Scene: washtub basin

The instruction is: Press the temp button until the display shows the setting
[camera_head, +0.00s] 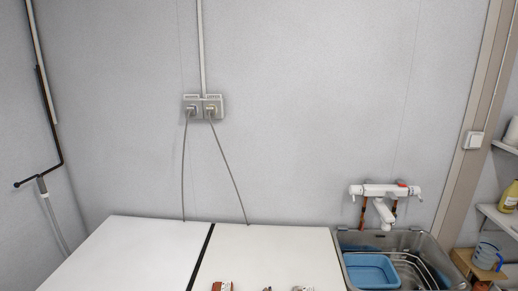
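Two white flat tops, like those of washing machines, stand side by side against the wall: the left white top (135,255) and the right white top (275,250), with a dark gap between them. No temp button and no display show in this view; the fronts of the machines are out of the picture. Neither of my grippers can be made out. Small brown and white shapes (222,286) are cut off by the bottom edge, and I cannot tell what they are.
A metal sink (415,240) with a blue basin (371,271) stands at the right, under a white wall tap (385,191). A wall socket (203,106) has two cables running down behind the tops. Shelves (498,219) with bottles are at the far right.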

